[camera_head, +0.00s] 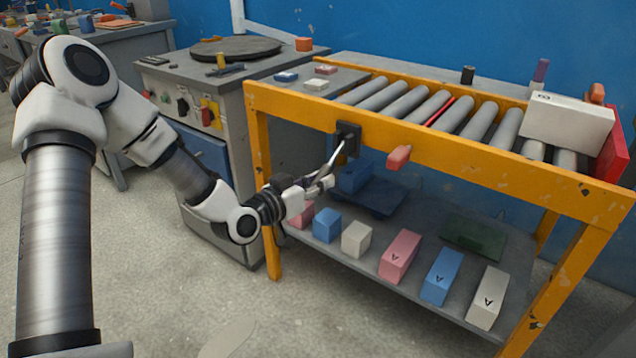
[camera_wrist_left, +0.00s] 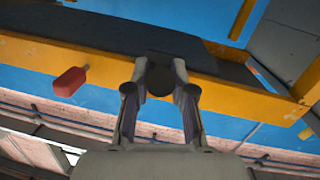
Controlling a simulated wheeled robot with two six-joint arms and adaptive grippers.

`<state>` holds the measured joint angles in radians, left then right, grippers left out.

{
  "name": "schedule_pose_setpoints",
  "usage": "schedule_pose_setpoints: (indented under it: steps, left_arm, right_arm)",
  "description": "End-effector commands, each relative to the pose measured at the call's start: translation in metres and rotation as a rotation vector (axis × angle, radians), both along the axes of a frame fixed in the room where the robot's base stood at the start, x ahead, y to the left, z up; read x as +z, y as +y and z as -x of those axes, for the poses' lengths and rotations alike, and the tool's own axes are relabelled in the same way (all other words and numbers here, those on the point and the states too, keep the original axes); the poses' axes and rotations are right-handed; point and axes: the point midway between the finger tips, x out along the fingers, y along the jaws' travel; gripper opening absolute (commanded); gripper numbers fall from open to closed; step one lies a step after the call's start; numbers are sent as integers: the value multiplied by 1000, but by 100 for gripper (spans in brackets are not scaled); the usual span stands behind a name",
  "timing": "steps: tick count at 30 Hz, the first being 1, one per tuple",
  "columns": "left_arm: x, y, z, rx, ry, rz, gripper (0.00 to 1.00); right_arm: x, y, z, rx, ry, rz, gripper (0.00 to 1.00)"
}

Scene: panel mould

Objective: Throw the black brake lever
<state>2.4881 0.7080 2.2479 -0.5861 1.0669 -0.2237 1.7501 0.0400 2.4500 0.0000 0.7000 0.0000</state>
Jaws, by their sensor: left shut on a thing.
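The black brake lever has a black mount (camera_head: 347,138) on the front of the yellow conveyor frame (camera_head: 440,147). A thin grey rod slants from the mount down and left to my left gripper (camera_head: 325,181). In the left wrist view, my left gripper (camera_wrist_left: 160,78) has its two fingers on either side of a round black knob (camera_wrist_left: 159,84), shut on it. The rest of the lever is mostly hidden behind the knob. My right gripper is in neither view.
A red handle (camera_head: 399,157) hangs from the frame right of the lever and shows in the left wrist view (camera_wrist_left: 70,81). A white block (camera_head: 567,122) sits on the rollers. Several coloured blocks stand on the lower shelf (camera_head: 370,262). A grey machine (camera_head: 205,95) stands left.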

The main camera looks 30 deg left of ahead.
Motion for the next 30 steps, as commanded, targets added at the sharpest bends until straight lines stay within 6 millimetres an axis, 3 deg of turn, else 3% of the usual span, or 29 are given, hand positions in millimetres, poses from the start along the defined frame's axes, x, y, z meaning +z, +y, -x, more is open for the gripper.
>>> schedule_pose_setpoints:
  steps: [1, 2, 4, 16, 25, 30]
  left_arm:
    - [-1, 0, 0, 0, 2, 0, 0]
    - [-1, 0, 0, 0, 2, 0, 27]
    - [-1, 0, 0, 0, 2, 0, 50]
    - [0, 2, 6, 3, 1, 5, 50]
    - [5, 10, 50, 2, -2, 14, 50]
    - [7, 16, 65, 11, 1, 6, 50]
  right_arm:
    - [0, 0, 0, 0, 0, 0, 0]
    - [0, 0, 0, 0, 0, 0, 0]
    - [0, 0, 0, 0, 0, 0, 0]
    - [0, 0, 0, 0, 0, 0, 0]
    - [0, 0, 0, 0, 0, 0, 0]
    - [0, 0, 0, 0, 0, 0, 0]
